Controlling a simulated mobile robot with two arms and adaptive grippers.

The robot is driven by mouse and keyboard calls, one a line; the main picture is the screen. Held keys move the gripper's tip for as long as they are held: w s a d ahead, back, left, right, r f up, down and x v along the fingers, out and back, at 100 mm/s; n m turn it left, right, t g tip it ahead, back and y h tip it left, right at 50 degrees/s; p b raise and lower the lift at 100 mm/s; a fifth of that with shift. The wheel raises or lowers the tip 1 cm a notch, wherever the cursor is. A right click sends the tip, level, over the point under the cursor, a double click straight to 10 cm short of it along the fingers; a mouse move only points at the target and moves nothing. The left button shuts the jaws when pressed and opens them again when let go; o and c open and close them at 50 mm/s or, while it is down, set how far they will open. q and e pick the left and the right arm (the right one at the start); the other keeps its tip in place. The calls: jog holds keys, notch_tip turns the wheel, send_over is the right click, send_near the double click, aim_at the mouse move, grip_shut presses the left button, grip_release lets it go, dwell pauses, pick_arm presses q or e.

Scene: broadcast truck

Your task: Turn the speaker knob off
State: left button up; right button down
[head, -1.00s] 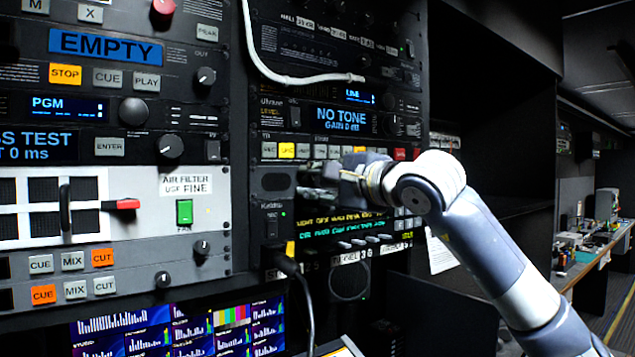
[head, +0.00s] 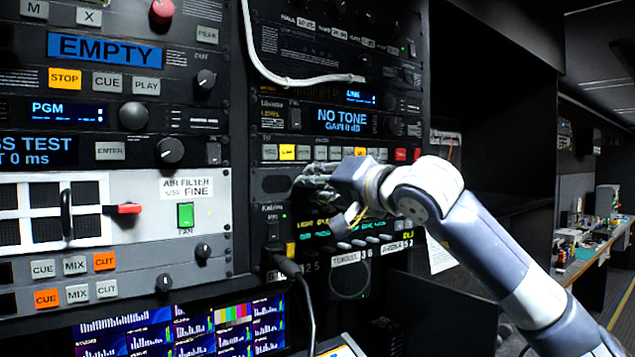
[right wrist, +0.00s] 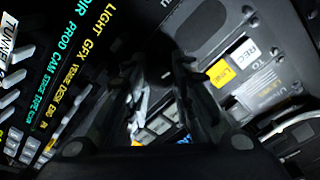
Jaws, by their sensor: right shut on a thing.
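My right gripper (head: 308,185) is at the dark speaker panel in the right-hand rack, beside the oval speaker grille (head: 276,184). Its fingers are shut on the speaker knob, which the fingers and wrist hide in the head view. In the right wrist view, the two dark fingers (right wrist: 155,75) reach toward the panel, and the knob cannot be made out between them. The knob's pointer and markings are not visible. My left gripper is in neither view.
A button row (head: 335,153) lies just above the gripper, and a lit green and yellow text strip (head: 340,232) just below. A white cable (head: 285,77) loops above. Open shelf space is at right.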

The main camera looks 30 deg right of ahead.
jog(key=n, duration=0.3)
jog(key=n+p, duration=0.1)
jog(key=n, duration=0.3)
jog(key=f+n+p, duration=0.1)
jog(key=n, duration=0.3)
jog(key=shift+w+a, duration=0.1)
dwell(0.4)
jog(key=c, duration=1.4)
grip_release()
jog(key=shift+o, duration=0.3)
jog(key=shift+r, duration=0.25)
jog(key=shift+s, duration=0.2)
